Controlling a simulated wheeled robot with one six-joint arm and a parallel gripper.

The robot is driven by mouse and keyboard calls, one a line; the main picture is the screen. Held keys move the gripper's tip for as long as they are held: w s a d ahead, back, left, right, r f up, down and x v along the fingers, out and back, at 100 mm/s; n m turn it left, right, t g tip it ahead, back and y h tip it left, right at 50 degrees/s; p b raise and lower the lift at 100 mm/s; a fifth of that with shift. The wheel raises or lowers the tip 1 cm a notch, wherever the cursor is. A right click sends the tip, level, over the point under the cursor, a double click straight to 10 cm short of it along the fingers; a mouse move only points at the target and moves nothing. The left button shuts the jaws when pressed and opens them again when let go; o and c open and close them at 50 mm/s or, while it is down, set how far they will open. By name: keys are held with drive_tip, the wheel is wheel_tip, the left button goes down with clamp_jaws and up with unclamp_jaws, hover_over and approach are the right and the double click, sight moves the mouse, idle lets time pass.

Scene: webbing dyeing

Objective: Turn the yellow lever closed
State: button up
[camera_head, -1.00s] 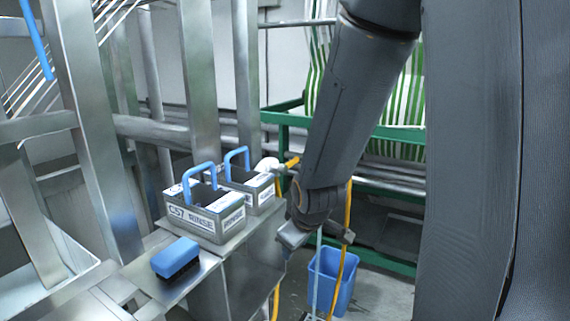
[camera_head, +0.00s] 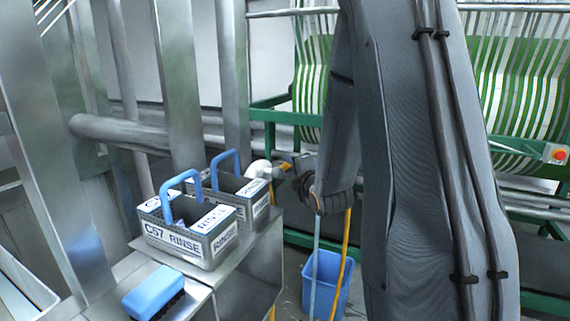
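The yellow lever (camera_head: 286,167) shows as a small yellow-orange piece beside a white pipe fitting (camera_head: 260,169), behind the metal bench. My gripper (camera_head: 288,175) is at the end of my arm, pointing left, right at the lever and partly covering it. The fingers are small and dark here, so I cannot tell whether they are open or shut, or whether they touch the lever. The lever's far end and pivot are not clear.
Two grey caddies with blue handles, one labelled CS7 RINSE (camera_head: 190,232), stand on the metal bench left of my gripper. A blue brush (camera_head: 153,291) lies in front. A green frame (camera_head: 270,114) stands behind.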

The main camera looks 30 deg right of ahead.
sight(288, 166)
drive_tip(key=shift+w+d+f+p, duration=0.2)
drive_tip(key=shift+w+p, duration=0.05)
drive_tip(key=shift+w, duration=0.75)
drive_tip(key=shift+w+d+f+p, duration=0.15)
drive_tip(key=shift+w+p, duration=0.05)
drive_tip(key=shift+w, duration=0.8)
drive_tip(key=shift+c, duration=0.2)
clamp_jaws()
